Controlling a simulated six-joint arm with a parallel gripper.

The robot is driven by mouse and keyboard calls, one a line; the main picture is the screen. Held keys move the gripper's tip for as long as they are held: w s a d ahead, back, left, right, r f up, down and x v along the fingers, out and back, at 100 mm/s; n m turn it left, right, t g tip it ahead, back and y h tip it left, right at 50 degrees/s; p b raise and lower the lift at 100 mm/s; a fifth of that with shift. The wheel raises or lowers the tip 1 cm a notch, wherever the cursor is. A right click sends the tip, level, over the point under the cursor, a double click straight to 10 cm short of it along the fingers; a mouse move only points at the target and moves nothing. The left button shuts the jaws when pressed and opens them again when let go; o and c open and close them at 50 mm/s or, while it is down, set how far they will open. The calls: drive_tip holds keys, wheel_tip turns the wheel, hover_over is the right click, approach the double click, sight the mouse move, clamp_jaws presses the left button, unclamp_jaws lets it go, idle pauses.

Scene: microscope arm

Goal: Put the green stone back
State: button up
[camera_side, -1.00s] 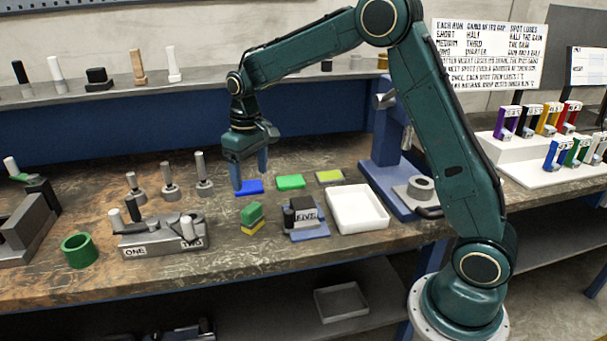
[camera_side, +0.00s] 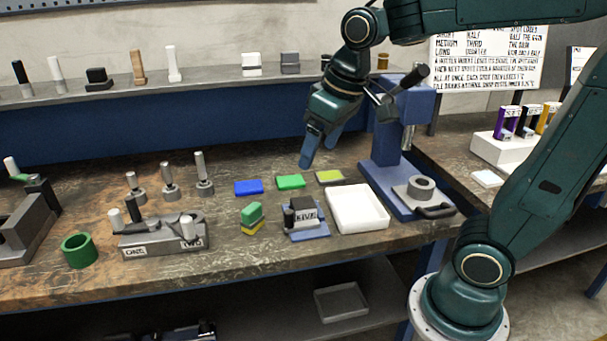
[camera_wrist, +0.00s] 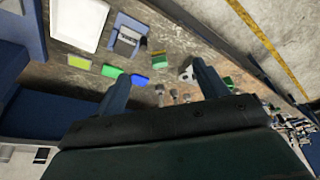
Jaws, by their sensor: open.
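A flat green block (camera_side: 291,182) lies on the bench between a blue block (camera_side: 248,187) and a yellow-green block (camera_side: 330,176). Another green piece (camera_side: 252,211) sits on top of a yellow one in front of the blue block. I cannot tell from the pictures which green piece is the stone. My gripper (camera_side: 320,152) is open and empty, tilted, above and behind the flat green and yellow-green blocks. In the wrist view the flat green block (camera_wrist: 111,71) shows beyond the left finger, and the stacked green piece (camera_wrist: 159,61) shows between the fingers.
A white tray (camera_side: 360,220) and a blue-based holder marked FIVE (camera_side: 306,230) stand at the front right. A blue press (camera_side: 384,170) stands right of my gripper. Several metal posts (camera_side: 168,188), a grey fixture (camera_side: 160,240) and a green ring (camera_side: 79,262) are at left.

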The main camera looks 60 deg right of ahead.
drive_tip(key=s+f+t, duration=0.2)
drive_tip(key=s, duration=0.9)
drive_tip(key=shift+s+a, duration=0.2)
drive_tip(key=shift+a, duration=0.2)
